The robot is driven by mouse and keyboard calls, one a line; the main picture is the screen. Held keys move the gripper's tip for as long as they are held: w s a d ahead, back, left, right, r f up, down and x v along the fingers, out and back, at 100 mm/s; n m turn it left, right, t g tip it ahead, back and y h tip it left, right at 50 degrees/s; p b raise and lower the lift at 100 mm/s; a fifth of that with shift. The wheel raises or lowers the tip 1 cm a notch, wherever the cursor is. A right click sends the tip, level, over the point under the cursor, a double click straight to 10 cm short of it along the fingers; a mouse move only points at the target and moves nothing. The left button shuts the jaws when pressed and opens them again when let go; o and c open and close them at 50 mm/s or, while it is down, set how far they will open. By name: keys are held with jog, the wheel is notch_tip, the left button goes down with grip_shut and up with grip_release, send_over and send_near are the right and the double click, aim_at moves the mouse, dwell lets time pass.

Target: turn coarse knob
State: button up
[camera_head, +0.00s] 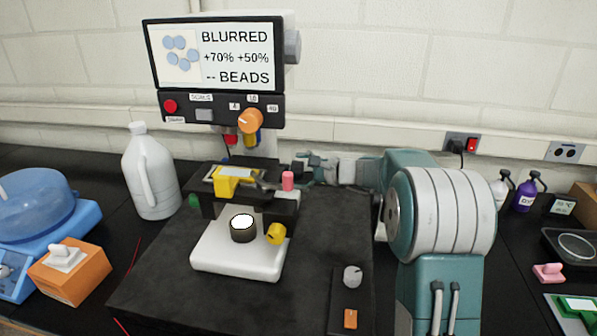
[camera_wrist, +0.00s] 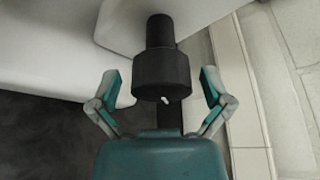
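In the wrist view a dark, stepped round knob (camera_wrist: 162,75) with a small white mark stands out on a shaft next to a smooth white body. It looks like the coarse knob, though no label shows. My gripper (camera_wrist: 160,82) is open, with one finger on each side of the knob and a visible gap on both sides. In the head view my gripper (camera_head: 310,165) is small at the right side of the microscope, behind the pink knob (camera_head: 288,181). The dark knob cannot be made out clearly there. The microscope's white base (camera_head: 238,265) carries a yellow knob (camera_head: 276,234).
The monitor (camera_head: 216,57) reads "BLURRED", with an orange knob (camera_head: 250,121) below. A grey knob (camera_head: 352,276) sits front right. The tiled wall (camera_wrist: 290,90) is close on the wrist view's right.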

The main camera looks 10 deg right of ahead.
jog(key=shift+d, duration=0.1)
jog(key=v, duration=1.2)
jog(key=shift+f, duration=0.15)
dwell(2.2)
jog(key=x, duration=1.2)
jog(key=shift+w+a, duration=0.1)
jog(key=shift+a, duration=0.1)
